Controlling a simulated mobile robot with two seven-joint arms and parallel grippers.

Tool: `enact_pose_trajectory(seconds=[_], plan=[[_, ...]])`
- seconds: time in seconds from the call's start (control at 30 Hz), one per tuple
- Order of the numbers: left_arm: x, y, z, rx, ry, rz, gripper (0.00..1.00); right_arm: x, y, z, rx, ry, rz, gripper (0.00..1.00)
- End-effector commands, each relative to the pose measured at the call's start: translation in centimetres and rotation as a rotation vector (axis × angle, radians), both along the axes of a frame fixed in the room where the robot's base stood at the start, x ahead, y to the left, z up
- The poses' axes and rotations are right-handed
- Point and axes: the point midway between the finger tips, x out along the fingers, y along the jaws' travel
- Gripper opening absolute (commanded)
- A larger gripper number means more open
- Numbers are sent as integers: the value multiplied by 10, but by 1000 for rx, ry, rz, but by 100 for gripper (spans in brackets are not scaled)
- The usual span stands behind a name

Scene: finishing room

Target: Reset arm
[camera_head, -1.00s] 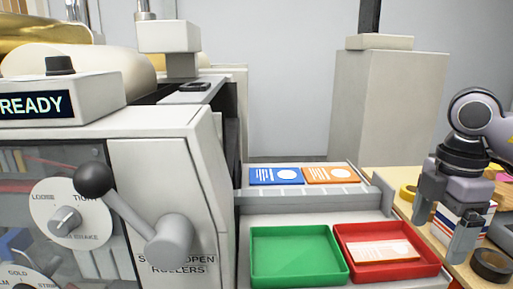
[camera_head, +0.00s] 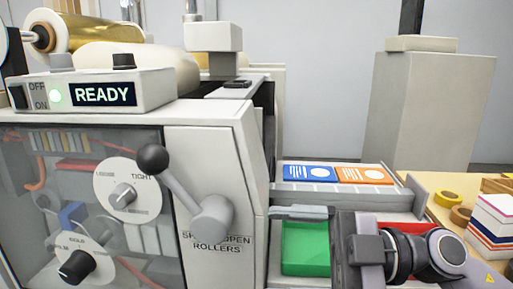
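My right gripper (camera_head: 300,250) is at the lower right, with its arm coming in from the right edge. It points left over the sorting trays, and one grey finger reaches across the back of the green tray (camera_head: 305,250). The other finger is not clearly visible. The finger I see lies well off the gripper's middle, so it looks open, and I see nothing held. The gripper and wrist cover most of the red tray (camera_head: 384,226) and whatever is in it. My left gripper is not in view.
A machine with a lit READY display (camera_head: 103,94) fills the left. Its black-knobbed lever (camera_head: 180,185) leans up and left. Behind the trays lie a blue card (camera_head: 309,172) and an orange card (camera_head: 363,175). A yellow tape roll (camera_head: 449,199) and stacked cards (camera_head: 492,222) stand right.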

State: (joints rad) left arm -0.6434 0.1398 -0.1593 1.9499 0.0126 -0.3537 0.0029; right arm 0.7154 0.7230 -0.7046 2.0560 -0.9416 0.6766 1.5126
Motion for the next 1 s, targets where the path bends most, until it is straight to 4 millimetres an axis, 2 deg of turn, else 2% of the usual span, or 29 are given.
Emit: enact_pose_trajectory(seconds=[0.1,0.23,0.37,0.43,0.57,0.6,0.73,0.87,1.0], plan=[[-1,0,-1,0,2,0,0,10,0,19,232,24,-134,88],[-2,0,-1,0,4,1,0,31,-18,28,426,76,-344,88],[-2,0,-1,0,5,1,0,55,-47,16,543,169,-599,88],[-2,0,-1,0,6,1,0,66,-65,1,571,233,-746,88],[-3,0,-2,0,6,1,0,79,-101,-44,555,379,-1017,88],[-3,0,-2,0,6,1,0,80,-112,-61,531,430,-1098,88],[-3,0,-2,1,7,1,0,71,-141,-120,408,602,-1322,88],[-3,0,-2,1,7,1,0,45,-164,-182,224,784,-1491,88],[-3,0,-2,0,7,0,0,-2,-180,-243,-27,991,-1603,88]])
